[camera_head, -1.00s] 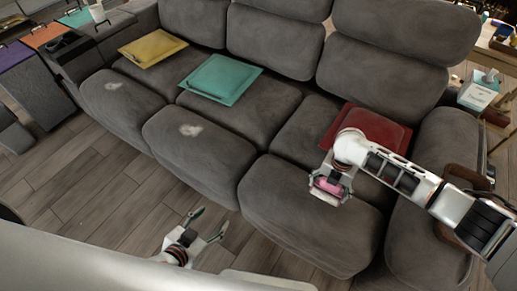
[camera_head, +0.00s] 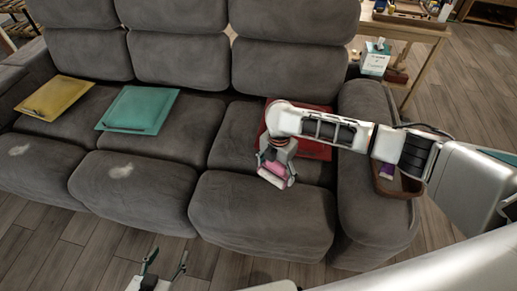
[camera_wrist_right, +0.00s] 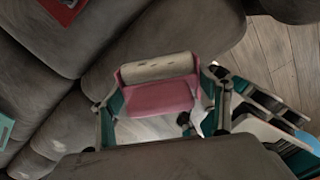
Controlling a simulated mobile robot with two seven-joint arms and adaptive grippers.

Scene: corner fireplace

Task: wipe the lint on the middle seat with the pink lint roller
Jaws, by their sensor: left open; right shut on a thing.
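My right gripper (camera_head: 275,168) is shut on the pink lint roller (camera_head: 272,172), held over the right seat of the grey sofa. In the right wrist view the roller shows its pink body (camera_wrist_right: 158,98) and pale cylinder (camera_wrist_right: 158,67) between the fingers. The middle seat (camera_head: 150,195) has a whitish lint patch (camera_head: 120,171) near its front, left of and apart from the roller. Another lint patch (camera_head: 18,150) is on the left seat. My left gripper (camera_head: 165,270) is open and empty, low in front of the sofa; its fingertips show.
Yellow (camera_head: 54,97), teal (camera_head: 138,110) and red (camera_head: 315,148) flat square items lie on the seats; my right arm partly covers the red one. A brown tray (camera_head: 398,184) sits on the right armrest. Wooden floor (camera_head: 75,245) is clear before the sofa.

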